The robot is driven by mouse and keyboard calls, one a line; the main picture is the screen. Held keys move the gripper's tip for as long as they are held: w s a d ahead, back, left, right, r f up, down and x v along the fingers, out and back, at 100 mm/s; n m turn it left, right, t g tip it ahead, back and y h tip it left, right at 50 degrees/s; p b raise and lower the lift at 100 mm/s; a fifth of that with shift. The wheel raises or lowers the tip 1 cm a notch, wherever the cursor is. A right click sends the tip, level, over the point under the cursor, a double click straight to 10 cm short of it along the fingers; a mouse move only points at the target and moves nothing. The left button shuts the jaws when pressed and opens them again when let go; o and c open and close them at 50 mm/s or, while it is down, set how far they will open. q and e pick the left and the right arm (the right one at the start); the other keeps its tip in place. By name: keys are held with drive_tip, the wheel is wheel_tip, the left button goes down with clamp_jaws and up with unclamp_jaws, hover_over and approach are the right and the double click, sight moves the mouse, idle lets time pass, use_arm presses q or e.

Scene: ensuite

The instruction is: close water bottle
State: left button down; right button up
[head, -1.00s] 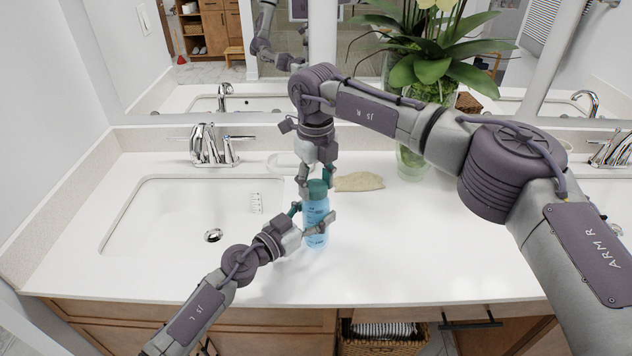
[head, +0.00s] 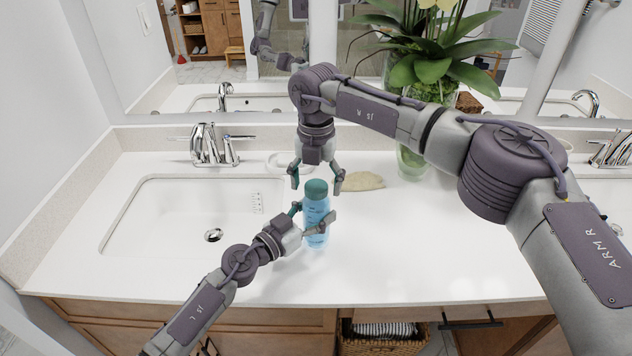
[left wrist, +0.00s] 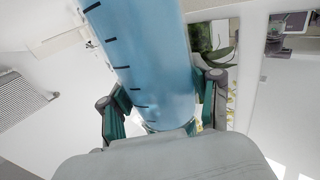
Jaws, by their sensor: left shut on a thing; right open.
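The water bottle (head: 316,222) is light blue and translucent with dark level marks. It stands upright on the white counter right of the left sink. A dark green cap (head: 316,188) sits on its top. My left gripper (head: 312,222) is shut around the bottle's body. In the left wrist view the bottle (left wrist: 145,55) lies between the two green-padded fingers (left wrist: 165,110). My right gripper (head: 317,180) points down over the cap with its fingers spread, one on each side and apart from it. The bottle's threads are hidden under the cap.
A beige cloth-like item (head: 362,182) lies behind the bottle to the right. A glass vase with a plant (head: 411,160) stands farther right. The left sink (head: 180,215) and its faucet (head: 212,147) are to the left. The front counter is clear.

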wheel_tip(320, 180, up, 12)
idle(0.5)
use_arm(q)
drive_tip(key=shift+c, duration=0.8)
unclamp_jaws()
drive_tip(key=shift+a, duration=0.1)
drive_tip(key=v, duration=1.2)
